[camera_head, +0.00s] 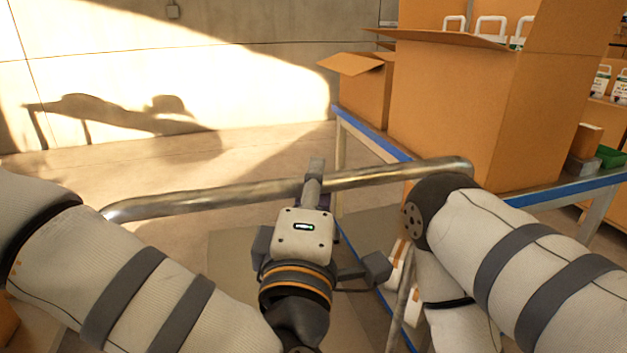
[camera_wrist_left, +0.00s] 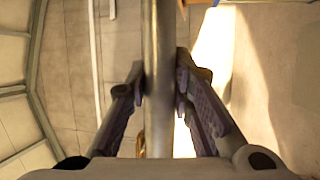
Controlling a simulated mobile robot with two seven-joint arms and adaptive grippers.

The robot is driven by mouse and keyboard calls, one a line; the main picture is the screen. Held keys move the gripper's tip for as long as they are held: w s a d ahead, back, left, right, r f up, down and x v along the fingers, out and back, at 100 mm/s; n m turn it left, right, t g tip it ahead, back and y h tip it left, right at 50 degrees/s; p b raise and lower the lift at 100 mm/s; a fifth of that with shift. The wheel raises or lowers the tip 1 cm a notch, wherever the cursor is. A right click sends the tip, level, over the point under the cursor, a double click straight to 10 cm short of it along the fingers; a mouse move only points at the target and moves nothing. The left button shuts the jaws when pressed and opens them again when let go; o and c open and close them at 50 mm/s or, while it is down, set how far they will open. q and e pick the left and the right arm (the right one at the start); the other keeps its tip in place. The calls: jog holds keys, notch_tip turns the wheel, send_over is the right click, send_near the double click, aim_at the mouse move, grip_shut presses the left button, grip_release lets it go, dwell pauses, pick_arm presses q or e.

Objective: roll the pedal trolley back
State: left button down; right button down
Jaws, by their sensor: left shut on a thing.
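The pedal trolley's bare metal handle bar (camera_head: 220,194) runs across the middle of the head view, bent at both ends. A slanting metal tube (camera_head: 400,300) shows below it; the trolley's lower body is mostly hidden by my arms. My left gripper (camera_head: 313,180) is shut on the bar near its middle. In the left wrist view the bar (camera_wrist_left: 157,70) passes between the two fingers of the left gripper (camera_wrist_left: 161,88). My right arm comes in from the right and bends down at the bar's right end; its gripper is not in view.
A blue-edged table (camera_head: 375,136) stands ahead to the right with a large open cardboard box (camera_head: 450,100) and a smaller box (camera_head: 362,90). White-handled containers (camera_head: 490,27) show in the large box. A concrete wall (camera_head: 240,60) closes the back; bare floor lies ahead left.

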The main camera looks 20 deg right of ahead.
pick_arm(q)
jog(key=c, duration=1.4)
grip_release()
jog(key=shift+s, duration=0.1)
jog(key=v, duration=0.7)
jog(key=shift+s+a+f, duration=0.1)
jog(key=shift+s+a, duration=0.05)
